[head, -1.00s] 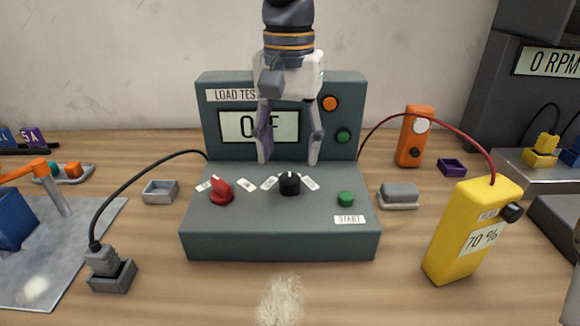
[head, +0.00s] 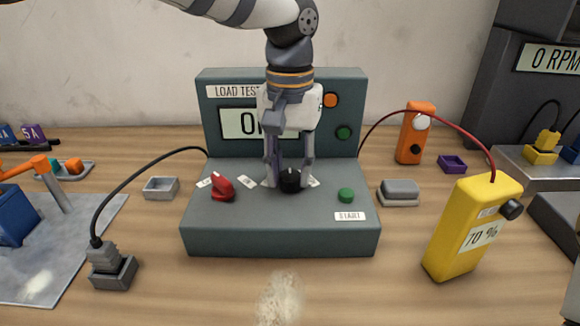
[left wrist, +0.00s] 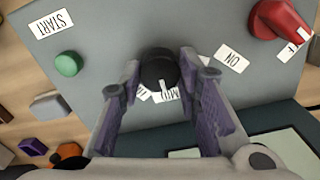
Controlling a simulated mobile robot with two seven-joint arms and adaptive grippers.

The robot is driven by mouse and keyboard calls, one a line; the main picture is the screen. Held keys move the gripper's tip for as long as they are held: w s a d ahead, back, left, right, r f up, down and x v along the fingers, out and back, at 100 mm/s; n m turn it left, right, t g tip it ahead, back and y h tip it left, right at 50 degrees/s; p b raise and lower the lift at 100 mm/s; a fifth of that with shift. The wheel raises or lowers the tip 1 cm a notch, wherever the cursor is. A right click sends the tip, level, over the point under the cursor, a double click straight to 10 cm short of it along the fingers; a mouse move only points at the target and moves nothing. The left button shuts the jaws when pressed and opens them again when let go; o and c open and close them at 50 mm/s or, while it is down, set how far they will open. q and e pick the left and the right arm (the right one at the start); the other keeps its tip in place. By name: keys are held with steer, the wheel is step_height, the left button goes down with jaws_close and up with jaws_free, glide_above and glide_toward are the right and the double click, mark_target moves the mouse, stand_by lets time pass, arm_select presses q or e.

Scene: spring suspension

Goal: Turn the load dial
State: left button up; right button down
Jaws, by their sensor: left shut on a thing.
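The load tester (head: 280,235) is a dark green-grey console at the middle of the table. A black dial (head: 290,184) sits on its sloped top, with white labels around it. My left gripper (head: 289,180) reaches down from above and is shut on the black dial, one finger on each side. In the left wrist view the black dial (left wrist: 159,69) shows between the fingertips, its white mark toward the labels. A red pointer knob (head: 222,187) is left of it, and a green start button (head: 346,195) is right of it. My right gripper is not in view.
A yellow meter (head: 470,230) reading 70 % stands at the right, joined by a red cable. A black cable runs left to a grey plug (head: 104,262). The console's display (head: 238,124) is partly hidden by my gripper. An orange device (head: 415,135) stands behind right.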

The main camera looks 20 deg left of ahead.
mark_target(290, 175)
arm_select(q)
steer(key=shift+m, duration=0.3)
steer(key=m, duration=0.5)
steer(key=shift+m, duration=0.3)
steer(key=m, duration=0.5)
steer(key=shift+m, duration=0.3)
steer(key=o, duration=1.1)
steer(key=shift+o, duration=0.2)
step_height(290, 175, up, 12)
